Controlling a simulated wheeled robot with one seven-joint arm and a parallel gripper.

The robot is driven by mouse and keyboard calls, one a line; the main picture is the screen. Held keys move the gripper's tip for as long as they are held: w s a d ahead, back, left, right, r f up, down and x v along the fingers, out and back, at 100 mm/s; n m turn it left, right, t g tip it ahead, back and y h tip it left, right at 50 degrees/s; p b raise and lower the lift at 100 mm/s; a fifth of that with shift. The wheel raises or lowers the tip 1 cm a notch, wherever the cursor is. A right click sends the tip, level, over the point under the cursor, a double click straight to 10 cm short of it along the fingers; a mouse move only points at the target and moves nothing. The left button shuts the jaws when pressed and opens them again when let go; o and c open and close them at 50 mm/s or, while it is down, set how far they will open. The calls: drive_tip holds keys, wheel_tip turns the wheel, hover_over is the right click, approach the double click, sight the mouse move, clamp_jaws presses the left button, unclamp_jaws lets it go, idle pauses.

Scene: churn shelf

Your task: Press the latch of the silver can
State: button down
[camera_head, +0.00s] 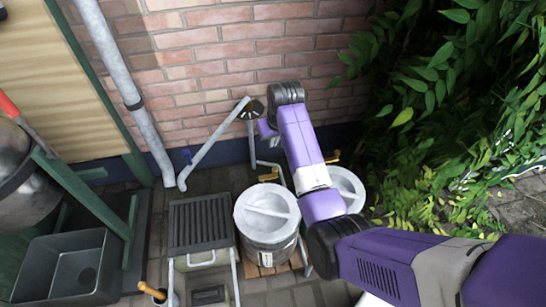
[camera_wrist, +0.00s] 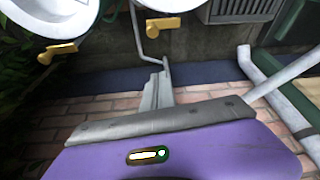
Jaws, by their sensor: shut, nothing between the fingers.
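A silver can (camera_head: 268,235) with a pale round lid stands on wooden slats in the middle of the head view. A brass latch (camera_head: 270,174) shows at its far rim. A second pale can (camera_head: 347,185) stands to its right, partly hidden by my arm, with its own brass latch (camera_head: 332,157). The wrist view shows two rims at the top, with one brass latch (camera_wrist: 57,52) at the left and another brass latch (camera_wrist: 151,28) near the middle. My gripper (camera_wrist: 160,78) is shut and empty, apart from both latches. In the head view its fingers are hard to make out.
A brick wall (camera_head: 225,50) stands close behind the cans. A grey pipe (camera_head: 215,140) runs by it. A slatted grey box (camera_head: 200,222) stands left of the cans, and a dark basin (camera_head: 75,268) lies farther left. Leafy plants (camera_head: 450,110) fill the right.

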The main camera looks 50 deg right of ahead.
wheel_tip(320, 180, down, 10)
drive_tip(key=b, duration=0.7)
drive_tip(key=shift+s+a, duration=0.15)
drive_tip(key=shift+s, duration=0.15)
drive_tip(key=shift+s+r+p, duration=0.1)
drive_tip(key=shift+r+p, duration=0.1)
drive_tip(key=shift+p, duration=0.35)
